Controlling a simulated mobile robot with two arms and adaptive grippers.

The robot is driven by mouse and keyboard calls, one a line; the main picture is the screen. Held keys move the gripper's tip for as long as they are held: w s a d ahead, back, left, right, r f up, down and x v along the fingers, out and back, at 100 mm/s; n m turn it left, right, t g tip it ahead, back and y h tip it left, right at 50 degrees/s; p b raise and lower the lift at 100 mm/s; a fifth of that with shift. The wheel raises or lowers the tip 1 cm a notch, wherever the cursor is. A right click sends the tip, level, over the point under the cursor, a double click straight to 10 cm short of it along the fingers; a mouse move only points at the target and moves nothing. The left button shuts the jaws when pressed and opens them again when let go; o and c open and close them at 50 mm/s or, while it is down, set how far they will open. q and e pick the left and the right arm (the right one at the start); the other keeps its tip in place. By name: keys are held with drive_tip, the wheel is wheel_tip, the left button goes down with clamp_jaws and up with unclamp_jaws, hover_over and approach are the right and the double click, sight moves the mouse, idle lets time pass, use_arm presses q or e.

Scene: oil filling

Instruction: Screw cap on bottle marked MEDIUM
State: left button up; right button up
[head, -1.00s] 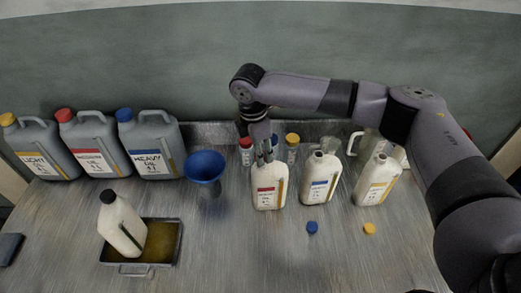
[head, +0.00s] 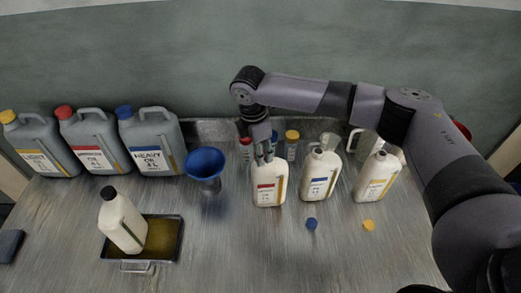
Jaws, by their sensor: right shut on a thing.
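The bottle with the red label (head: 269,195), the red matching the MEDIUM oil can, stands upright on the metal table near the centre. Its label text is too small to read clearly. My right gripper (head: 265,156) points down over the bottle's neck and is shut at its top. The cap between the fingers is hidden by them. My left gripper is not in view.
Bottles with a blue label (head: 320,176) and a yellow label (head: 377,178) stand uncapped to the right. A blue cap (head: 311,224) and a yellow cap (head: 368,225) lie in front. A blue funnel (head: 205,164), a tray (head: 168,257) with a black-capped bottle (head: 122,222), and grey oil cans (head: 152,143) are left.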

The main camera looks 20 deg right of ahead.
drive_tip(key=shift+f, duration=0.2)
drive_tip(key=o, duration=0.8)
drive_tip(key=shift+c, duration=0.2)
